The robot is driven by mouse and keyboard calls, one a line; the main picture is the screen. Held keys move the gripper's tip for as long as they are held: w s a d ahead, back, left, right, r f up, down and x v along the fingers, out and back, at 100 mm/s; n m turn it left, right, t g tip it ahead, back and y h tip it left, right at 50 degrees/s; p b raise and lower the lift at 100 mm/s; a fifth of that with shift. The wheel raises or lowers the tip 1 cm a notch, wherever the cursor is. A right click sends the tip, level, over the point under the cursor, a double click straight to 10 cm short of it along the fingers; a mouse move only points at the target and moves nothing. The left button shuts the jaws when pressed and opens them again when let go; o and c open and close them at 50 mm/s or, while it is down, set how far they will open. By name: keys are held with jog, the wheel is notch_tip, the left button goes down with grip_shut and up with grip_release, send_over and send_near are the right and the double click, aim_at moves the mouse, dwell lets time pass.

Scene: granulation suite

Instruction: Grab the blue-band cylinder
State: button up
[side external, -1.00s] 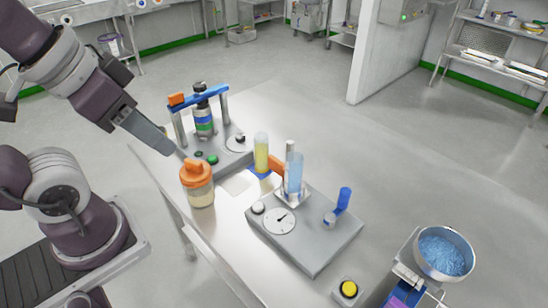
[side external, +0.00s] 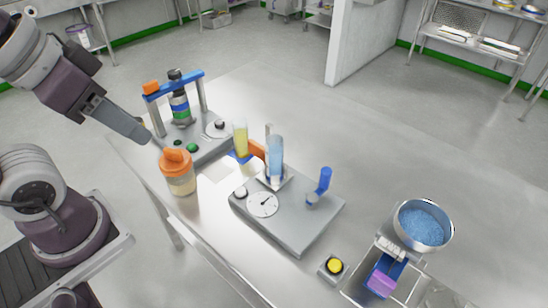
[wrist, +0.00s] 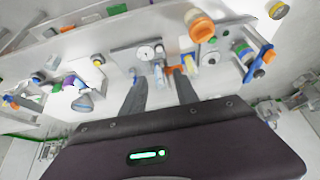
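A dark-topped cylinder with blue and green bands (side external: 180,104) stands upright within a blue-barred frame (side external: 187,84) at the back left of the table. In the wrist view the banded cylinder (wrist: 243,50) is at the upper right. A clear cylinder with light-blue contents (side external: 275,158) stands on the dial unit; it has no distinct band that I can make out. My gripper (side external: 146,138) is raised above the table's left edge, left of the frame and apart from everything. In the wrist view my gripper's (wrist: 160,77) two fingers are spread with nothing held between them.
An orange-lidded jar (side external: 178,176) stands just right of and below my gripper. A yellow cylinder (side external: 240,140) stands behind the dial unit (side external: 298,228). A blue-handled lever, yellow button (side external: 334,265) and bowl of blue material (side external: 423,226) lie to the right. The far right tabletop is clear.

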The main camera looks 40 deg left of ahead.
jog(key=o, duration=0.5)
jog(key=m+g+y, duration=0.1)
jog(key=m+y, duration=0.9)
jog(key=m, duration=0.9)
send_over(275, 149)
jog(key=s+a, duration=0.4)
jog(key=s, duration=0.5)
notch_tip(275, 149, down, 12)
jog(key=w+d+f+m+t, duration=0.4)
jog(key=m, duration=0.1)
jog(key=w+d+f+m+t, duration=0.1)
jog(key=d+f+m, duration=0.2)
jog(key=shift+w+t, duration=0.4)
jog(key=x, duration=0.6)
jog(key=shift+w+a, duration=0.3)
